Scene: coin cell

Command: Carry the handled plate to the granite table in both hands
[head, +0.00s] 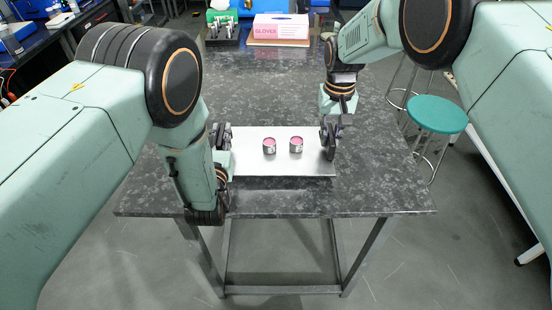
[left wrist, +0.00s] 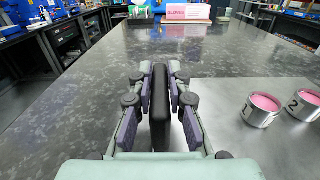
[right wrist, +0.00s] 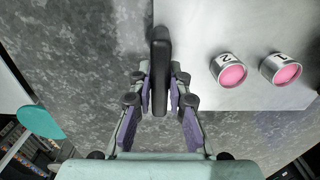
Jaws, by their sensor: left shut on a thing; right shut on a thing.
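The handled plate (head: 282,165) is a flat silver sheet over the front part of the granite table (head: 270,197). I cannot tell whether it touches the tabletop. Two small metal cups with pink contents stand upright on it, cup 1 (head: 269,146) and cup 2 (head: 296,145). My left gripper (head: 222,152) is shut on the black left handle (left wrist: 160,115) at the plate's left edge. My right gripper (head: 329,140) is shut on the black right handle (right wrist: 160,65) at its right edge. My grippers mostly hide the handles in the head view.
A pink and white glove box (head: 281,26) and a green rack (head: 222,24) stand at the table's far end. A teal stool (head: 437,114) stands right of the table. The middle of the tabletop, beyond the plate, is clear.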

